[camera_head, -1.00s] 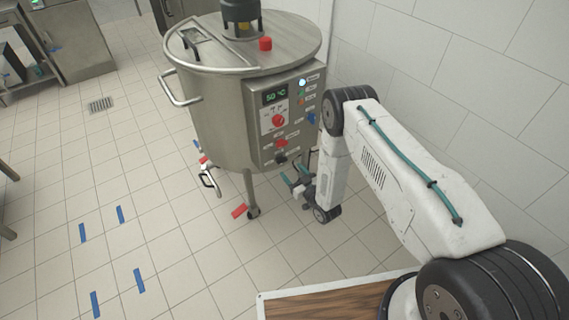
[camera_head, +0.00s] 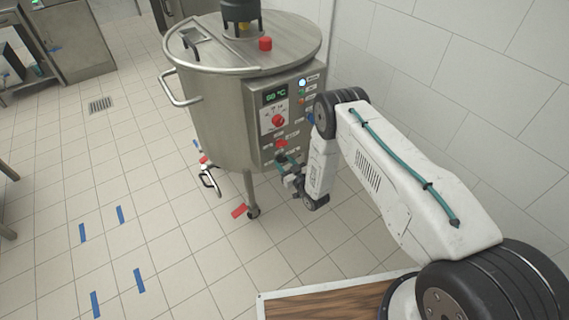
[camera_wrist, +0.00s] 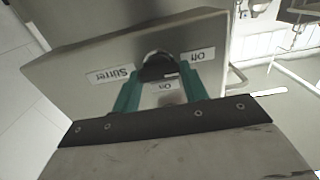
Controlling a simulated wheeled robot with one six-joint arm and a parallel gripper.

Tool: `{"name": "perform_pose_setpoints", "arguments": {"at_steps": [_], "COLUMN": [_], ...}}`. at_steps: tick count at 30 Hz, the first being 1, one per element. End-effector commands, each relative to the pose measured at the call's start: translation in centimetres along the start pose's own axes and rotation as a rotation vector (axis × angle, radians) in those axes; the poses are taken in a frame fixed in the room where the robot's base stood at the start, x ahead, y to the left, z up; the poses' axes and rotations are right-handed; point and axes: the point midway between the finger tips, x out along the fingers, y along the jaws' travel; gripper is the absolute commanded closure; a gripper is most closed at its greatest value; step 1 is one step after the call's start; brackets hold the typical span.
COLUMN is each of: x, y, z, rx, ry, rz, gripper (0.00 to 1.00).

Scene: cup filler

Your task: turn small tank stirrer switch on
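The steel tank (camera_head: 215,115) stands by the wall with its control panel (camera_head: 270,127) facing me. In the wrist view the black stirrer switch (camera_wrist: 158,62) sits on the panel's lower part, with upside-down labels reading "Stirrer", "Off" and "On" around it. My gripper (camera_wrist: 160,80) has its two teal fingers apart, one on each side of the switch. I cannot tell whether they touch it. In the head view my gripper (camera_head: 283,165) is at the lower panel and largely covers the switch.
A red knob (camera_head: 278,121) and a display (camera_head: 275,96) are higher on the panel, with a white lit button (camera_head: 302,83) beside them. The white tiled wall (camera_head: 450,75) is close on the right.

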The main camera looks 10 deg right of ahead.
Motion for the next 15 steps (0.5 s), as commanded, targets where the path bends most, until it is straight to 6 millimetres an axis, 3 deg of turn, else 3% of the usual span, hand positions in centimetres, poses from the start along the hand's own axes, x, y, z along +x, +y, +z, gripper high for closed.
{"name": "perform_pose_setpoints", "arguments": {"at_steps": [8,15], "x": [-0.02,-0.02], "y": [0.01,0.07], "z": [0.00,0.01], "rx": [0.036,0.168], "ry": [0.000,0.000], "rz": [0.000,0.000], "gripper": [0.79,0.79]}}
